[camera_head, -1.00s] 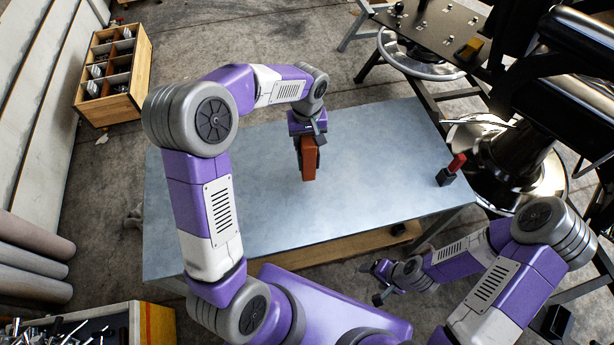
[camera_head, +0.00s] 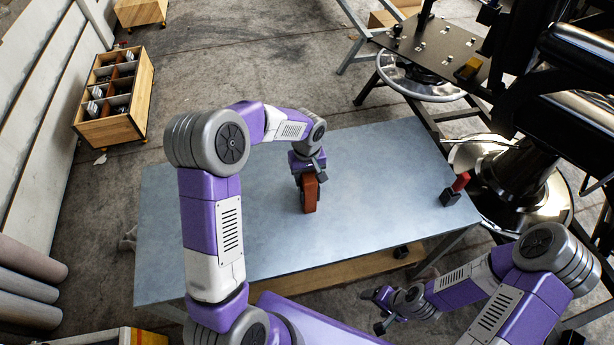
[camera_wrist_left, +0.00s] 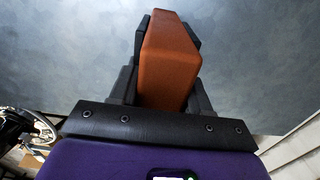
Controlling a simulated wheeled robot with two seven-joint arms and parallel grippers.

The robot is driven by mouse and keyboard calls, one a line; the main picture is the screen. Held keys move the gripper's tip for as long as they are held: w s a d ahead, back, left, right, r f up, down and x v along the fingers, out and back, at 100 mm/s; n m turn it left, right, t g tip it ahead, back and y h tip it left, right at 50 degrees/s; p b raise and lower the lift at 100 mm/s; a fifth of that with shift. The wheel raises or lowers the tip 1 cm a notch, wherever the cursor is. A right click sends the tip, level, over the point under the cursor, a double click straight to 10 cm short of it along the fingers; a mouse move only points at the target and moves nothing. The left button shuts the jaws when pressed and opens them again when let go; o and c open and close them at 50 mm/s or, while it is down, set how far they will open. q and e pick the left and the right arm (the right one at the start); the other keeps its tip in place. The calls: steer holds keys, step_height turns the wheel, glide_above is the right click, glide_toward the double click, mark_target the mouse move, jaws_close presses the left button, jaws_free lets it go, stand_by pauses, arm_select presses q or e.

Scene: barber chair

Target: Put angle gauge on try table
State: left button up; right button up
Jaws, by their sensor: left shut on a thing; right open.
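My left gripper (camera_head: 309,190) is shut on an orange-brown block-like thing, probably the angle gauge (camera_head: 310,197). It hangs upright between the fingers over the middle of the blue-grey table (camera_head: 220,225); I cannot tell whether it touches the top. In the left wrist view the thing (camera_wrist_left: 170,62) sits between the black fingers, with its lower part hidden. My right gripper (camera_head: 378,311) is open and empty, beyond the table's near edge. A dark plate-topped table (camera_head: 435,42), possibly the try table, stands at the upper right.
A red-and-black object (camera_head: 455,190) stands near the blue-grey table's right edge. The barber chair's chrome base (camera_head: 540,205) is at the right. A wooden compartment box (camera_head: 112,100) is at the left. Most of the blue-grey top is clear.

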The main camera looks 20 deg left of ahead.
arm_select(q)
steer(key=shift+f, duration=0.15)
steer(key=o, duration=1.2)
steer(key=shift+r, duration=0.5)
step_height(320, 180, up, 11)
steer(key=p, duration=0.2)
steer(key=shift+r+p, duration=0.2)
steer(key=shift+p, duration=0.15)
